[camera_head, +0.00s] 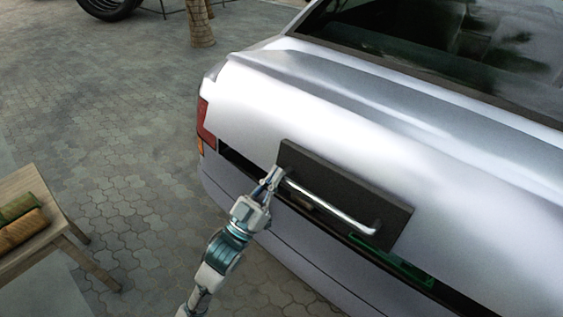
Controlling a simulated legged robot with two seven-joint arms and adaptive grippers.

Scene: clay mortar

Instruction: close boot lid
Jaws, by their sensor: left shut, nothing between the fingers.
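The silver boot lid (370,125) of a car fills the right side of the head view. It is lowered almost level with the body, with a dark gap (236,160) along its lower edge. A dark plate (318,172) with a chrome bar handle (335,208) is fixed on the lid's rear face. My left gripper (275,174) is shut and empty at the left end of the handle. I cannot tell whether its fingertips touch the handle or plate. My right gripper is not in view.
The car's rear bumper (295,262) lies below the gap, and a green thing (405,268) shows inside it. A wooden bench (75,245) with rolled cloths (20,222) stands at the left. The paved ground between bench and car is clear.

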